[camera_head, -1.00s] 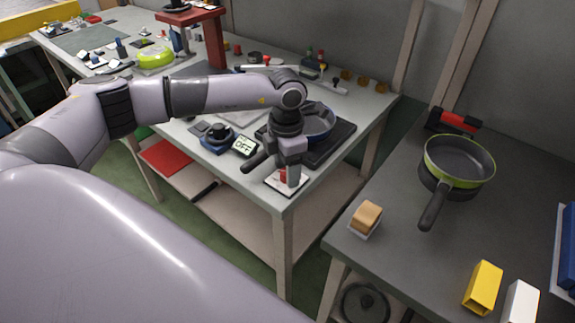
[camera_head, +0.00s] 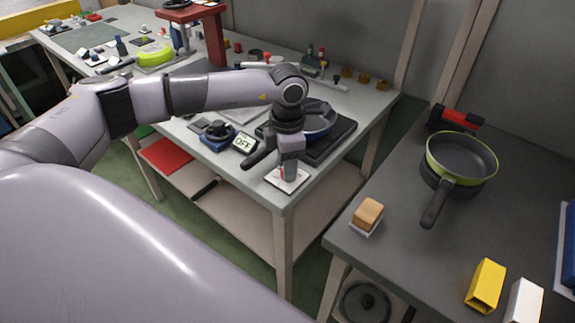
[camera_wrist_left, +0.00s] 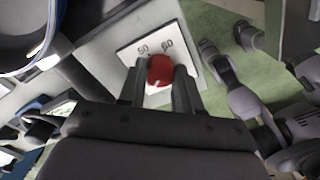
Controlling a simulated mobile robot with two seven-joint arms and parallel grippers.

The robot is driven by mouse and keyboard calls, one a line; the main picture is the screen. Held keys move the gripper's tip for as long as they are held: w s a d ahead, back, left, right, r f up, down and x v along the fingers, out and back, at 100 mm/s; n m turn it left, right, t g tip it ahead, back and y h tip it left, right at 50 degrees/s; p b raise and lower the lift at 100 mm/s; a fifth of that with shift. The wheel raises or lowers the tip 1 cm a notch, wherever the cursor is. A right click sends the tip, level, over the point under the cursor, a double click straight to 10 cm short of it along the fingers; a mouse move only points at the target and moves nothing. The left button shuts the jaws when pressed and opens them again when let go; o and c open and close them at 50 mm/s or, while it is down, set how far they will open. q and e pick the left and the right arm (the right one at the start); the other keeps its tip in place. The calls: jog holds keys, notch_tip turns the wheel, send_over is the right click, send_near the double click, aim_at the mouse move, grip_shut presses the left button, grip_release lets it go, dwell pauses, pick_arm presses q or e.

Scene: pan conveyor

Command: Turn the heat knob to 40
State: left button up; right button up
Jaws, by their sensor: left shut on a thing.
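My left gripper (camera_wrist_left: 160,78) is shut on the knob, one finger on each side. The other marks are hidden, and I cannot tell the exact setting. In the head view my left gripper (camera_head: 289,172) points down over the white plate (camera_head: 276,181) at the table's front corner, mostly covering the knob. My right gripper is not in view.
A small display (camera_head: 243,143) reads OFF beside the plate. A blue pan (camera_head: 319,119) on a dark hot plate (camera_head: 338,135) stands close behind my gripper. A green-rimmed pan (camera_head: 459,158) is on the right counter. A floor gap separates the tables.

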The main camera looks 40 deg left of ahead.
pick_arm(q)
jog(key=m+b, duration=0.2)
jog(key=m, duration=0.4)
jog(key=shift+b, duration=0.3)
jog(key=shift+d+r+m+b, duration=0.1)
jog(key=shift+m+b, duration=0.55)
jog(key=shift+m, duration=1.15)
jog(key=o, duration=1)
jog(key=shift+o, duration=0.2)
notch_tip(320, 180, up, 7)
jog(key=shift+r, duration=0.1)
